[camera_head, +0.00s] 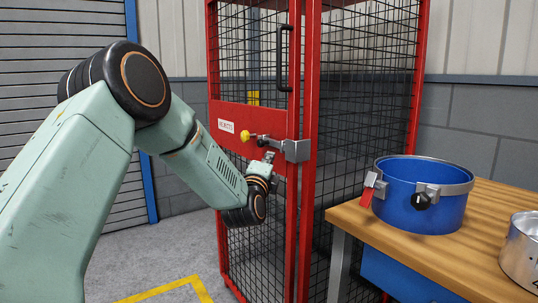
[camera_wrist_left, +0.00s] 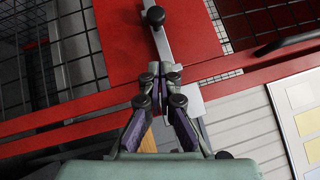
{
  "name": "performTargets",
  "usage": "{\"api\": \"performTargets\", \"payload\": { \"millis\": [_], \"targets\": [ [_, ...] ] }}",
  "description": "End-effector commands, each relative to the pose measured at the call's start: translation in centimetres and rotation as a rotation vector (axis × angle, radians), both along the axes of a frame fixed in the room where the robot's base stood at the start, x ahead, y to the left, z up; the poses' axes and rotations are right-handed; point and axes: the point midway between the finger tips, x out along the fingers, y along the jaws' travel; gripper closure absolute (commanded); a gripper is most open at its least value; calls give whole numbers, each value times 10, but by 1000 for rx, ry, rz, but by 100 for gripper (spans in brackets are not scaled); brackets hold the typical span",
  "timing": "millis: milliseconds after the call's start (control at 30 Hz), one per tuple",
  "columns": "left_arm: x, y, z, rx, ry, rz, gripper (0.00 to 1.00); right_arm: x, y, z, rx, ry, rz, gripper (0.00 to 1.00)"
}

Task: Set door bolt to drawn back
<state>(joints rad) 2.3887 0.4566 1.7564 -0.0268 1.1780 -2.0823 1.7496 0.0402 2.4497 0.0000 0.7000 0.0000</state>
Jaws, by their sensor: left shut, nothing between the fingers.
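The door bolt (camera_head: 274,142) is a grey metal bar on the red cage door (camera_head: 229,112). It has a yellow knob (camera_head: 244,135) at its left end and a dark knob (camera_head: 262,142) along it. Its right end meets a metal bracket (camera_head: 296,150) at the door's edge. My left gripper (camera_head: 268,157) is just below the bolt, shut and empty. In the left wrist view the closed fingertips (camera_wrist_left: 160,73) lie in front of the bar (camera_wrist_left: 163,46), below its black knob (camera_wrist_left: 154,16). Whether they touch the bar I cannot tell. My right gripper is out of view.
A wooden table (camera_head: 462,253) stands at the right with a blue pot (camera_head: 420,210) and a metal can (camera_head: 521,252). A black door handle (camera_head: 285,58) is above the bolt. The floor left of the cage is clear, with a yellow line (camera_head: 165,290).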

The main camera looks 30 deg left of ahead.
Motion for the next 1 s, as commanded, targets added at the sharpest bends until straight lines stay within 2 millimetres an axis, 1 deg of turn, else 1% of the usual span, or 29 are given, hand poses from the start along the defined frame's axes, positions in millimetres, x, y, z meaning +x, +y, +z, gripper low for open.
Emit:
{"api": "performTargets", "payload": {
  "millis": [33, 300, 500, 667, 1000],
  "targets": [
    [-7, -2, 0, -4, 2, -1, 100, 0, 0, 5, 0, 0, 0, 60],
    [-47, -16, -8, -3, 2, 0, 100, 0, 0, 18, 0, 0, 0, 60],
    [-67, -24, -12, -3, 1, 1, 100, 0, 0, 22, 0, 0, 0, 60],
    [-72, -26, -14, -1, -1, 2, 100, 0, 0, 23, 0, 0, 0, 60],
    [-73, -27, -14, -1, -1, 1, 100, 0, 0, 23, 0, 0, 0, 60]
  ]
}}
